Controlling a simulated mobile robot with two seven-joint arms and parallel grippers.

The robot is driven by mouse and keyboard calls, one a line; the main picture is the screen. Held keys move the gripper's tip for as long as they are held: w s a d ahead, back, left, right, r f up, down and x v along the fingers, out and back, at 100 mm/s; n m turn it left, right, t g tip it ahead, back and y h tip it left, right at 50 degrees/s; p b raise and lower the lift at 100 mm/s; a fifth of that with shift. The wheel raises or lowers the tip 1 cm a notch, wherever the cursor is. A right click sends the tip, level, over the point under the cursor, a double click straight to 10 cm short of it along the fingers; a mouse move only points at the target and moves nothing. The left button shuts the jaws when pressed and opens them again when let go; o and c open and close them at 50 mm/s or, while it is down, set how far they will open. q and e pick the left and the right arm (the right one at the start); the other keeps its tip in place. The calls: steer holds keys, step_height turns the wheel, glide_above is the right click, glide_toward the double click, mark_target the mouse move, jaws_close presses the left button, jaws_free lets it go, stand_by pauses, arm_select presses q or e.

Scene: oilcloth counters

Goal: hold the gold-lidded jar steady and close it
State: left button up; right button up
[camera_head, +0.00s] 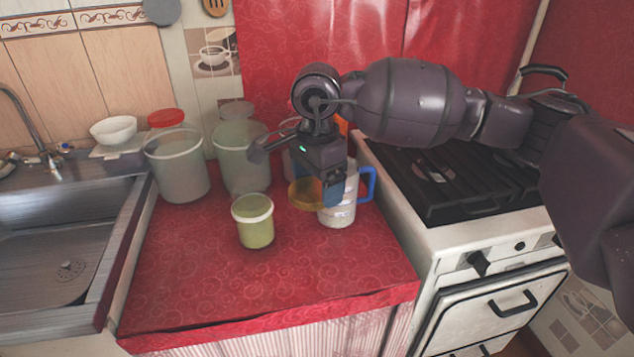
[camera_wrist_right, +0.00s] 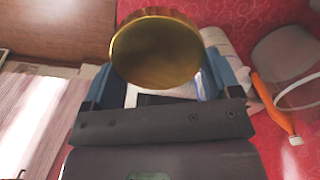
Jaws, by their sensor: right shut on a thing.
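The jar (camera_head: 257,234), small and pale green with a light rim, stands upright and uncovered on the red counter. The gold lid (camera_head: 301,195) is a round disc, also large in the right wrist view (camera_wrist_right: 157,52). My right gripper (camera_head: 322,192) is shut on the gold lid and holds it above the counter, to the right of the jar and apart from it. The blue fingers lie on either side of the lid in the wrist view. My left gripper is not in view.
A white mug (camera_head: 340,212) with a blue handle stands just behind the held lid. Large tubs (camera_head: 180,168) stand at the back left. A sink (camera_head: 65,240) is at the left and a stove (camera_head: 455,185) at the right. The counter's front (camera_head: 260,290) is clear.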

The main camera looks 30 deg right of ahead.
steer(key=shift+s, duration=0.1)
steer(key=s+a+f+n, duration=0.1)
steer(key=s+f+n, duration=0.9)
steer(key=n, duration=0.6)
steer(key=shift+s+a+f, duration=0.4)
steer(key=shift+s, duration=0.25)
